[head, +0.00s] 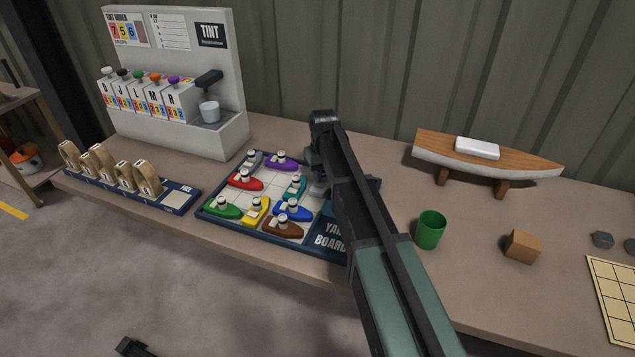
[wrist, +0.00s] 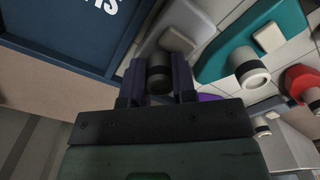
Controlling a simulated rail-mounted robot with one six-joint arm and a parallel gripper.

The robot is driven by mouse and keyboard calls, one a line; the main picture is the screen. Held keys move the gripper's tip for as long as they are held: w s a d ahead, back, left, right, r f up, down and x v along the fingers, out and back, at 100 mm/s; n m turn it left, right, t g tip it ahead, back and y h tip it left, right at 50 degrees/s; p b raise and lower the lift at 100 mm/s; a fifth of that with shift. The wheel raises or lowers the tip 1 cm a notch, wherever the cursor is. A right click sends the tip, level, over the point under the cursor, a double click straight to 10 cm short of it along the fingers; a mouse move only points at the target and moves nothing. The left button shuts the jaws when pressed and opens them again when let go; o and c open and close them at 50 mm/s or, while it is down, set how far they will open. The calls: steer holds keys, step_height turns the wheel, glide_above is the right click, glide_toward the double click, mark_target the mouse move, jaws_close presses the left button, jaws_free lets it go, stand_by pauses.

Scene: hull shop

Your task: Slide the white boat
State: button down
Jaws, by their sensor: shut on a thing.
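The white boat (wrist: 198,20) shows in the wrist view as a pale, shaded hull under my gripper. My gripper (wrist: 160,78) is shut on its round dark funnel. In the head view my arm hides most of this boat and the fingertips. The boat is at the right side of the yard board (head: 333,238), beside the teal boat (head: 294,189), which also shows in the wrist view (wrist: 255,35). Purple (head: 280,163), grey (head: 250,161), red (head: 243,181), green (head: 222,206), yellow (head: 255,212), blue (head: 293,211) and brown (head: 283,229) boats stand on the board.
A tint dispenser (head: 232,85) stands at the back left, with a rack of wooden pieces (head: 180,198) before it. To the right are a green cup (head: 431,230), a wooden block (head: 522,246), a model boat on a stand (head: 480,158) and a gridded board (head: 610,290).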

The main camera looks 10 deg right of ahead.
steer(key=shift+w+d, duration=0.35)
steer(key=shift+w, duration=0.3)
steer(key=c, duration=0.9)
jaws_free()
steer(key=shift+d, duration=0.1)
step_height(320, 180, up, 11)
steer(key=p, duration=1)
steer(key=shift+f+p, duration=0.1)
steer(key=shift+p, duration=0.3)
